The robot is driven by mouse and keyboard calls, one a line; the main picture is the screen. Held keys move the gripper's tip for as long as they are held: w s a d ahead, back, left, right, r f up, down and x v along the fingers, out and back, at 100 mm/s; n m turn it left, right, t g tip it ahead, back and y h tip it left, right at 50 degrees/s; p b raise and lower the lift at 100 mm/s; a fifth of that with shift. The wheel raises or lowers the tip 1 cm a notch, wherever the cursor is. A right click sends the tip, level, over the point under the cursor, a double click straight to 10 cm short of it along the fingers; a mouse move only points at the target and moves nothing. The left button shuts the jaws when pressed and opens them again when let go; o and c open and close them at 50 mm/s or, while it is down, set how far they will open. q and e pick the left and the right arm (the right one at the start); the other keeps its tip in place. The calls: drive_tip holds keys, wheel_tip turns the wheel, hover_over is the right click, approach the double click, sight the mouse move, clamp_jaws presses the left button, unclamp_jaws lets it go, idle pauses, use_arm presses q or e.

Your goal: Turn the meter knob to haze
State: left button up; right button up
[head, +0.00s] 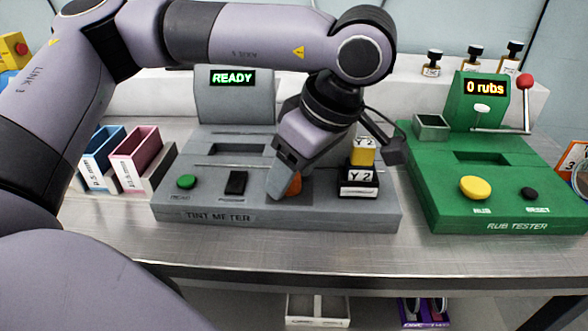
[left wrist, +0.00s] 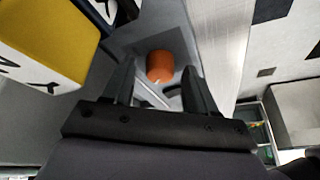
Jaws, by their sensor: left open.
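The grey tint meter (head: 300,218) stands on the metal bench, its screen (head: 233,78) reading READY. Its orange knob (head: 294,184) is mostly hidden behind my left gripper (head: 280,192) in the head view. In the left wrist view the orange knob (left wrist: 160,66) shows just beyond and between the two fingertips of my left gripper (left wrist: 158,85). The fingers are apart, and I cannot tell whether either touches the knob. The marks around the knob, including haze, cannot be read. My right gripper is not in view.
A yellow block marked Y 2 (head: 363,152) sits on a black-and-white stand (head: 359,181) close right of the gripper. A green button (head: 186,182) and a black switch (head: 236,183) are on the meter's left. The green rub tester (head: 500,211) stands at right.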

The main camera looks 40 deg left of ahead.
use_arm(q)
drive_tip(key=shift+c, duration=1)
drive_tip(key=c, duration=0.8)
drive_tip(key=shift+c, duration=0.2)
